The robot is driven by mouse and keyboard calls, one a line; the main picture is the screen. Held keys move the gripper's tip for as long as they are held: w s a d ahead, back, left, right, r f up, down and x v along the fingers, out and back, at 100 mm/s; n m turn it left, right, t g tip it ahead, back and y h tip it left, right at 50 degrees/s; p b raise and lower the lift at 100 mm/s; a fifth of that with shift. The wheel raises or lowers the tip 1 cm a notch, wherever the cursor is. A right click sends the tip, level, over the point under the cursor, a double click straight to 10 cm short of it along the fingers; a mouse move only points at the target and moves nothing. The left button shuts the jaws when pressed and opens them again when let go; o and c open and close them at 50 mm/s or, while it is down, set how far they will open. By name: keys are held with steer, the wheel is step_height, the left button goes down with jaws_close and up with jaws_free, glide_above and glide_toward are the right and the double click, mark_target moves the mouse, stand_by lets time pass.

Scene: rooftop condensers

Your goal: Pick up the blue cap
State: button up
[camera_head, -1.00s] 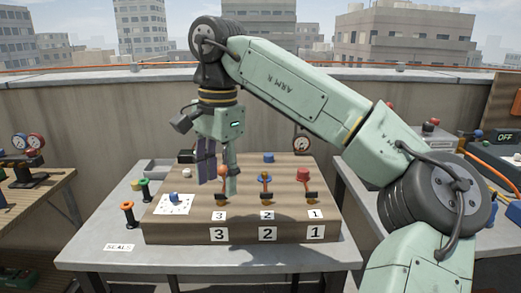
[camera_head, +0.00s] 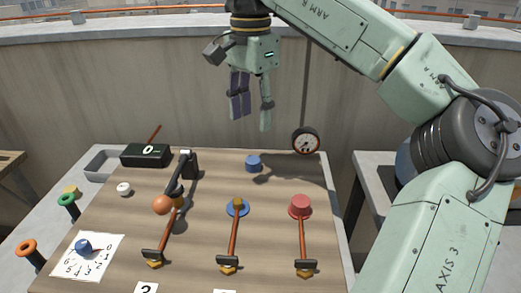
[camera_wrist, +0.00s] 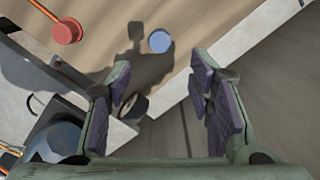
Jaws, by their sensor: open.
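The blue cap (camera_head: 253,163) is a short cylinder standing on the back part of the wooden board (camera_head: 205,235). In the wrist view the blue cap (camera_wrist: 160,41) is a round disc near the top, beyond the fingertips, with a dark gripper shadow to its left. My gripper (camera_head: 252,112) is open and empty, with its fingers hanging down. In the head view it appears above the cap, apart from it. In the wrist view my gripper (camera_wrist: 162,85) shows a wide gap between its purple-padded fingers.
A round gauge (camera_head: 305,141) stands at the board's back right corner. A black post (camera_head: 188,165) rises to the left. A blue knob (camera_head: 84,247) sits on a numbered dial.

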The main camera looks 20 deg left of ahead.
mark_target(253, 160)
step_height(253, 160, down, 4)
steer(key=shift+s, duration=0.15)
steer(key=shift+f, duration=3.15)
steer(key=shift+c, duration=0.2)
steer(key=c, duration=0.8)
steer(key=shift+r, duration=0.1)
